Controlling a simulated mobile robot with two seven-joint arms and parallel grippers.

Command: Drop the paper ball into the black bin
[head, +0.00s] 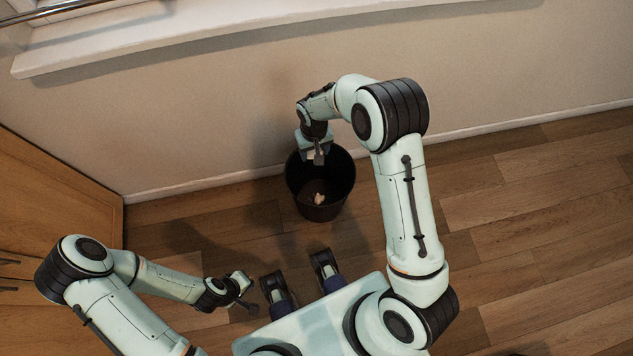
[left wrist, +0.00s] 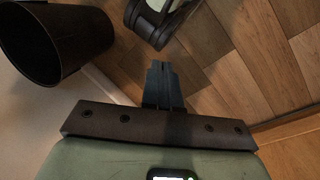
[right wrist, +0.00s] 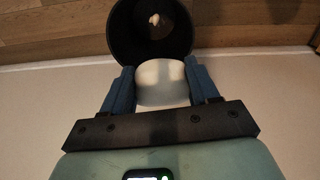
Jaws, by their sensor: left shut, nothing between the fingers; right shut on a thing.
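The black bin (head: 334,208) stands on the floor by the wall; its open mouth faces up. My right gripper (head: 318,157) is over the bin's far rim, pointing down. In the right wrist view it is shut on a pale, rounded paper ball (right wrist: 160,83), with a finger on each side. The bin (right wrist: 123,35) shows just beyond the ball there. In the head view the ball is mostly hidden by the gripper. My left gripper (left wrist: 165,85) is shut and empty, low at the left in the head view (head: 249,303), apart from the bin.
A small pale crumpled piece (head: 319,198) lies inside the bin. The wall (head: 215,120) with a white baseboard is close behind the bin, under a window sill (head: 180,40). A wooden cabinet (head: 50,210) is at the left. The wooden floor (head: 540,210) at the right is clear.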

